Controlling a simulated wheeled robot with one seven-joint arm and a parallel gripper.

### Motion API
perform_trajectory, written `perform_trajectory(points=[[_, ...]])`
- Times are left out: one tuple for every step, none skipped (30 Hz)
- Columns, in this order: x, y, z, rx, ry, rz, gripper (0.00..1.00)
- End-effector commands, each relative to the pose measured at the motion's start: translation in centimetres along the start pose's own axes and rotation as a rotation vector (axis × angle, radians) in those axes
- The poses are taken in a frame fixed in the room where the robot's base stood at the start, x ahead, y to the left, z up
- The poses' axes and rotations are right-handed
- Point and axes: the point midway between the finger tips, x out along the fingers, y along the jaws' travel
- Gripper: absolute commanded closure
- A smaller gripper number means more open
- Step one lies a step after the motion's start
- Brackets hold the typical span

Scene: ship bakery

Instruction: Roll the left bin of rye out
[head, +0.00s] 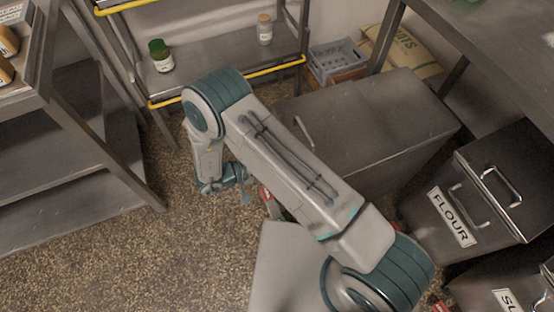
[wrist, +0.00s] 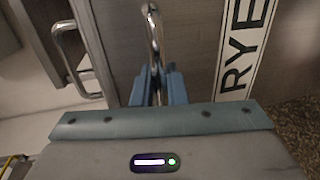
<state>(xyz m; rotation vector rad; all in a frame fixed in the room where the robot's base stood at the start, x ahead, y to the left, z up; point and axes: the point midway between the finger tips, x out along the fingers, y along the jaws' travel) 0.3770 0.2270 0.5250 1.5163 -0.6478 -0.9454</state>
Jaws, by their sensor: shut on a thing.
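The rye bin is a grey metal bin with a black-on-white RYE label (wrist: 243,50) on its front, seen in the wrist view. A bright metal handle (wrist: 153,35) stands on that front, beside the label. My gripper (wrist: 158,88) has its two blue fingers closed around this handle. A second handle (wrist: 82,62), apparently on the lid, shows to the left. In the head view a grey lidded bin (head: 385,120), apparently the same one, stands under the counter behind my arm. My arm hides much of its front, and its label is not seen there.
A metal bin labelled FLOUR (head: 452,215) stands close to the right, with another labelled bin (head: 515,300) below it. A shelf rack (head: 225,65) with yellow rails is behind. A shelving unit (head: 75,195) is at left. Speckled floor (head: 180,245) is clear between.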

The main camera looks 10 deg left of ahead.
Motion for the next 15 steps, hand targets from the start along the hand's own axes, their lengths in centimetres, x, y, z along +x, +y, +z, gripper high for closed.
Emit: perform_trajectory(points=[[-0.21,0.02,-0.39,0.007,0.009,-0.004,1.00],[-0.27,0.01,-0.40,0.007,0.011,-0.004,1.00],[-0.34,0.00,-0.41,0.007,0.012,-0.004,1.00],[-0.38,0.00,-0.42,0.007,0.014,-0.005,1.00],[-0.43,-0.01,-0.43,0.007,0.015,-0.005,1.00],[-0.48,-0.02,-0.44,0.007,0.016,-0.005,0.82],[-0.50,-0.02,-0.44,0.006,0.017,-0.005,0.74],[-0.51,-0.03,-0.41,0.006,0.017,-0.005,0.71],[-0.50,-0.04,-0.37,0.005,0.016,-0.005,0.71],[-0.48,-0.04,-0.34,0.005,0.015,-0.004,0.71],[-0.47,-0.03,-0.32,0.004,0.015,-0.004,0.71],[-0.44,-0.03,-0.29,0.004,0.014,-0.004,0.71],[-0.42,-0.03,-0.27,0.004,0.013,-0.004,0.71],[-0.40,-0.03,-0.25,0.003,0.012,-0.003,0.71],[-0.40,-0.03,-0.24,0.003,0.012,-0.003,0.71]])
